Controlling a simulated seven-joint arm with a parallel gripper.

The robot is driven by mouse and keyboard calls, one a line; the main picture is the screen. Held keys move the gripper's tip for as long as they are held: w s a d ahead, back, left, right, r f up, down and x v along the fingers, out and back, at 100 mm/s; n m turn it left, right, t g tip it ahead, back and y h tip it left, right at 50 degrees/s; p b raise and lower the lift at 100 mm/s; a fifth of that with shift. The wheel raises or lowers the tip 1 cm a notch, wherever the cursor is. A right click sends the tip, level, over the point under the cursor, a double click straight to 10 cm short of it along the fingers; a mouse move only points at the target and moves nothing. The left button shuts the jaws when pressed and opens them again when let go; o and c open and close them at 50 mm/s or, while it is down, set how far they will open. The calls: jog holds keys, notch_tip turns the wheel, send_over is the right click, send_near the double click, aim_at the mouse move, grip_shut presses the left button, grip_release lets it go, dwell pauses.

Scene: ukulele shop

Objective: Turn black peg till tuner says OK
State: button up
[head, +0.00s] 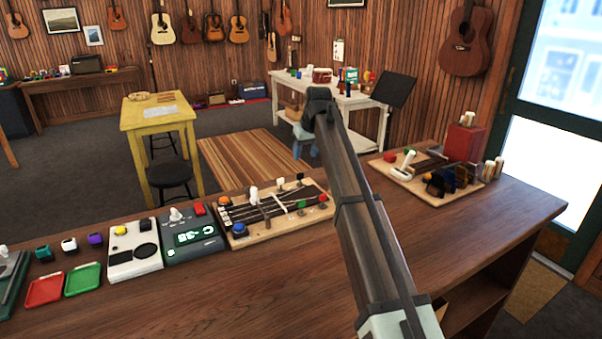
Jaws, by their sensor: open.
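A wooden board (232,242) with strings and several coloured pegs lies on the counter left of my arm. I see a blue knob (239,229), a red peg (323,198), a green peg (302,205) and white pegs (254,193) on it. A dark green box (207,250), apparently the tuner, stands left of the board. Its lit screen (194,236) shows white marks on green, too small to read. My arm crosses the counter from the bottom right; my gripper is not in view.
A cream box (133,264), a red tray (45,289) and a green tray (83,280) sit farther left on the counter (270,290). Another board (408,186) with small items and a red box (463,142) stand at the right. The counter's front middle is clear.

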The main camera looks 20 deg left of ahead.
aim_at(301, 173)
jog(key=x, duration=1)
jog(key=shift+c, duration=0.2)
grip_shut()
jog(key=shift+w, duration=0.1)
jog(key=n, duration=0.2)
jog(key=n+g+y, duration=0.1)
jog(key=n, duration=0.2)
jog(key=shift+w+g, duration=0.15)
jog(key=shift+g, duration=0.15)
jog(key=shift+n+g+y, duration=0.4)
jog(key=shift+n+g, duration=0.2)
jog(key=shift+n, duration=1.3)
